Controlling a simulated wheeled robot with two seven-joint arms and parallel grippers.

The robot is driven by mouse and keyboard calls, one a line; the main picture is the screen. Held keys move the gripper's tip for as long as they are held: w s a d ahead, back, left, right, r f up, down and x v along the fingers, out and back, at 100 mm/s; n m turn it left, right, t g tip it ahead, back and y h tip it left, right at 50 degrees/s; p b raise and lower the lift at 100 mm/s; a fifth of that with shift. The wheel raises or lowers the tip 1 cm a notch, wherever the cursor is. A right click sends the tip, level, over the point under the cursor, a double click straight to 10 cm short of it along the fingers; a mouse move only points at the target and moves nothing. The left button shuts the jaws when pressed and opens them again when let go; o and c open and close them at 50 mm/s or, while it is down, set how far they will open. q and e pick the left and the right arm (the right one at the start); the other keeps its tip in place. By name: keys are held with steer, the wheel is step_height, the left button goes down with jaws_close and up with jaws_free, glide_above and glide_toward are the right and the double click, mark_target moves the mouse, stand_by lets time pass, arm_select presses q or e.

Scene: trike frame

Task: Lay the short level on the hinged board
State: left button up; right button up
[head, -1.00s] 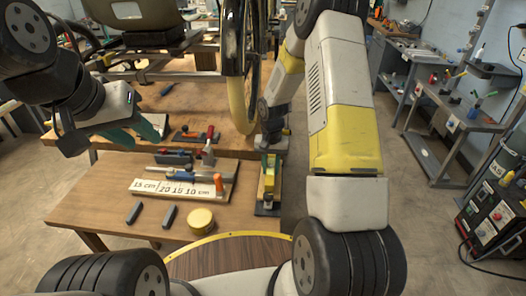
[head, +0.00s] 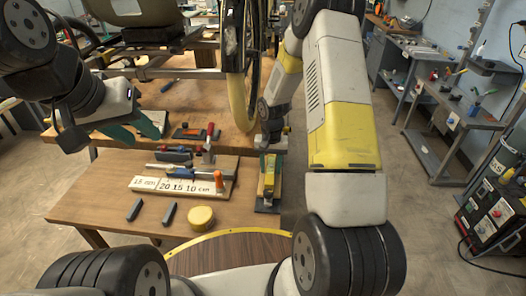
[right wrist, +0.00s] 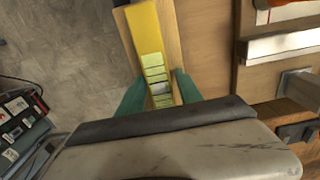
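The short level is a yellow bar with pale green markings (right wrist: 155,75). In the head view it lies low on the right of the near table (head: 269,181). It rests along a narrow light wooden board (right wrist: 172,32), which looks like the hinged board; no hinge is clear. My right gripper (right wrist: 162,85) has its teal fingers on both sides of the level, very close to it. I cannot tell whether they press on it. My left gripper (head: 140,128) is open and empty, above the left part of the tables.
A white marked board (head: 176,184) with tools and an orange-handled clamp (head: 219,180) lies left of the level. Two dark grey blocks (head: 134,209) (head: 168,212) and a yellow round tin (head: 201,216) lie in front. The near table's left side (head: 90,190) is clear.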

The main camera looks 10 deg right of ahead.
steer(key=shift+o, duration=0.6)
steer(key=shift+r, duration=3.9)
steer(key=shift+r, duration=0.2)
steer(key=s+r+t, duration=0.1)
steer(key=s+r, duration=0.2)
steer(key=r, duration=0.3)
steer(key=s+r+n+t, duration=0.1)
steer(key=s+r, duration=0.1)
steer(key=r, duration=0.4)
steer(key=s+r+t, duration=0.1)
steer(key=s+r, duration=0.2)
steer(key=r, duration=0.3)
steer(key=s+a+r+n+t+y, duration=0.1)
steer(key=s+r, duration=0.3)
steer(key=s, duration=0.4)
steer(key=s+a+r+n+t+y, duration=0.1)
steer(key=s+r+t, duration=0.1)
steer(key=s+r, duration=0.3)
steer(key=s, duration=0.3)
steer(key=shift+s+n, duration=0.15)
steer(key=shift+n, duration=0.25)
